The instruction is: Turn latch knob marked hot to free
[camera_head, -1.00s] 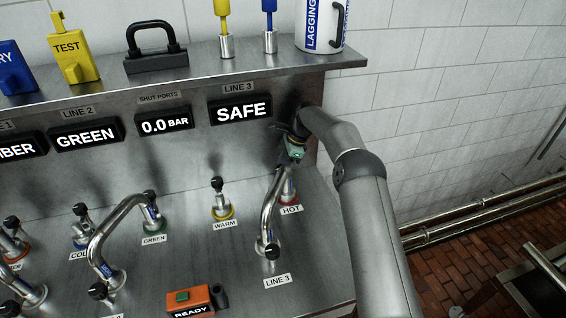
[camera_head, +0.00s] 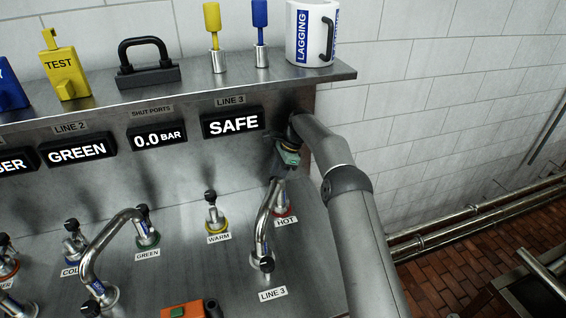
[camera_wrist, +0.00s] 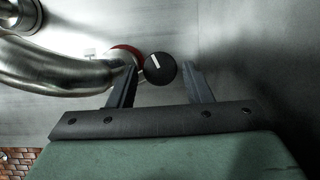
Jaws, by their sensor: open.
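The hot port has a red ring (camera_head: 283,211) above its "HOT" label (camera_head: 286,222) on the steel panel. A curved steel pipe (camera_head: 263,222) runs from there down to the "LINE 3" port (camera_head: 267,264). In the wrist view the black latch knob (camera_wrist: 160,68) with a white pointer line sits beside the pipe end and red ring (camera_wrist: 127,52). My gripper (camera_wrist: 160,72) is open, one finger on each side of the knob. The left finger lies very near the pipe; I cannot tell whether it touches. In the head view my gripper (camera_head: 283,170) hides the knob.
The Line 3 display (camera_head: 233,122) reads SAFE. The warm port (camera_head: 214,213) stands left of the hot port, with a second curved pipe (camera_head: 103,248) farther left. My arm comes in from the right.

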